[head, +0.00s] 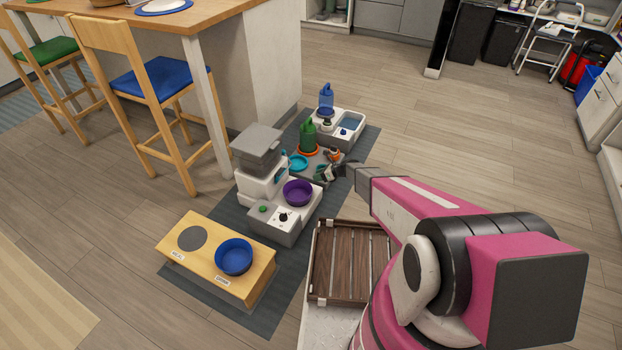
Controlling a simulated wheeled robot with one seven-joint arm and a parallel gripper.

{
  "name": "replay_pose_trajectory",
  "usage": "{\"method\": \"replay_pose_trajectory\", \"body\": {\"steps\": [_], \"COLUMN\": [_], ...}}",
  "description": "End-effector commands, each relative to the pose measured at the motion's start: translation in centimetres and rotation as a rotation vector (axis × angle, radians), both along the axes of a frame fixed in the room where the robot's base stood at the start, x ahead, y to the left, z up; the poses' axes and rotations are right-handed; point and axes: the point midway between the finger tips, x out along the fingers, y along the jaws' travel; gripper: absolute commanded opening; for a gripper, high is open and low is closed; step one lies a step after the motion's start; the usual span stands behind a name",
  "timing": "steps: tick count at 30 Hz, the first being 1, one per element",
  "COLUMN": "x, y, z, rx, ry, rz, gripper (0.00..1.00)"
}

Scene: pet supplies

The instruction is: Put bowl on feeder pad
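Several bowls show in the head view. A blue bowl (234,258) sits in the right part of a wooden feeder (214,280). A dark grey round pad (192,238) on the feeder's left part is bare; a small label is in front of it. A purple bowl (298,191) sits on a white feeder machine (276,233). A small teal bowl (297,162) lies farther back. My gripper (326,173) is beyond the purple bowl, at the end of my pink arm. It is small and partly hidden, so I cannot tell its opening or whether it holds anything.
A grey floor mat (215,291) lies under the feeders. A green dispenser (308,137) and a white water unit (345,123) stand farther back. A wooden slatted tray (340,262) is at front right. A blue-seated stool (160,80) stands left. Floor at right is open.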

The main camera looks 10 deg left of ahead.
Motion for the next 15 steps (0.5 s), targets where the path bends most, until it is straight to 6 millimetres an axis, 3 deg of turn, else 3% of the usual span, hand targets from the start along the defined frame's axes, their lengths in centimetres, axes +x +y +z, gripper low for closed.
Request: {"method": "replay_pose_trajectory", "body": {"steps": [4,11,15], "x": [-0.2,-0.6,-2.5], "y": [-1.4,-2.1,-3.6], "z": [0.9,1.7,5.3], "rx": [0.0,-0.009,-0.077], "ry": [0.0,-0.013,-0.121], "rz": [-0.001,0.014,0.119], "gripper": [0.4,0.4,0.4]}}
